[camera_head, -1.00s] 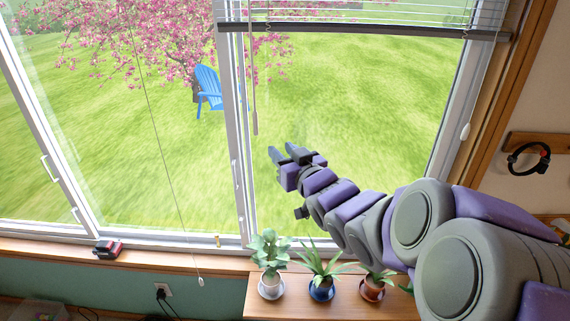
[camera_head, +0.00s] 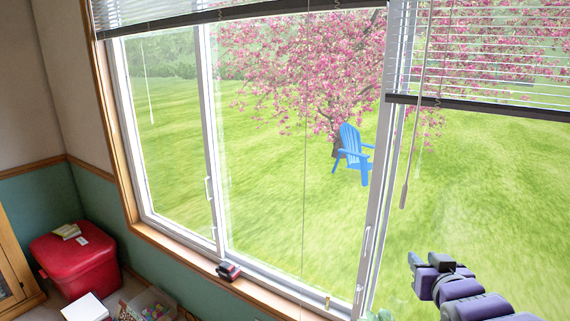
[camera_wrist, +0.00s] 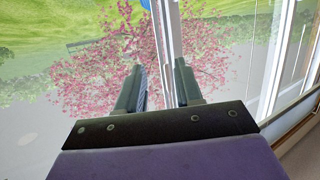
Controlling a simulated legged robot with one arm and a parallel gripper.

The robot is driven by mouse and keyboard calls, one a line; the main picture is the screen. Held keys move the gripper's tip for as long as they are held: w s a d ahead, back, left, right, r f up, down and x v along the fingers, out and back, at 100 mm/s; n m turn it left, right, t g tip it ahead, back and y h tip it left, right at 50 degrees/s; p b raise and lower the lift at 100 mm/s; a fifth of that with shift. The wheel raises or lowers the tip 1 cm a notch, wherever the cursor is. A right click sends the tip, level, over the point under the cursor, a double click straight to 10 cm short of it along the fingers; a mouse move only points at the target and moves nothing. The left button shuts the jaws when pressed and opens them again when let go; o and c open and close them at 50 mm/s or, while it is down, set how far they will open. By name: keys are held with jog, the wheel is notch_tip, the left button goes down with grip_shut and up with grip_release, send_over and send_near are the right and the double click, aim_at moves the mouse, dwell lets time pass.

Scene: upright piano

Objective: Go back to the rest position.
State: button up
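My gripper (camera_head: 430,262) shows at the lower right of the head view, at the end of my purple and grey arm, in front of the window. In the wrist view my gripper (camera_wrist: 160,85) has its two dark fingers apart, with nothing between them but the window frame and the tree beyond. The wrist picture shows the outdoors upside down. No object is held. Most of my arm is outside the head view.
A large window (camera_head: 290,190) with blinds (camera_head: 500,50) and hanging cords fills the view. A small red and black object (camera_head: 229,271) lies on the wooden sill (camera_head: 180,254). A red bin (camera_head: 76,262), a white box (camera_head: 86,308) and a clear container (camera_head: 150,305) stand at lower left.

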jog(key=s+a+f+g, duration=0.4)
jog(key=s+f+g, duration=0.1)
jog(key=s+f, duration=0.15)
jog(key=s+a+f+g, duration=0.2)
jog(key=s+a+g, duration=0.1)
jog(key=s, duration=0.5)
jog(key=s+a+f+g+y, duration=0.1)
jog(key=s+a+f+g, duration=0.1)
jog(key=s+a+g, duration=0.2)
jog(key=s+a+f+n+g+y, duration=0.1)
jog(key=s+a+g, duration=0.3)
jog(key=s, duration=0.9)
jog(key=shift+a+f, duration=0.75)
jog(key=shift+a, duration=0.5)
jog(key=shift+d, duration=0.15)
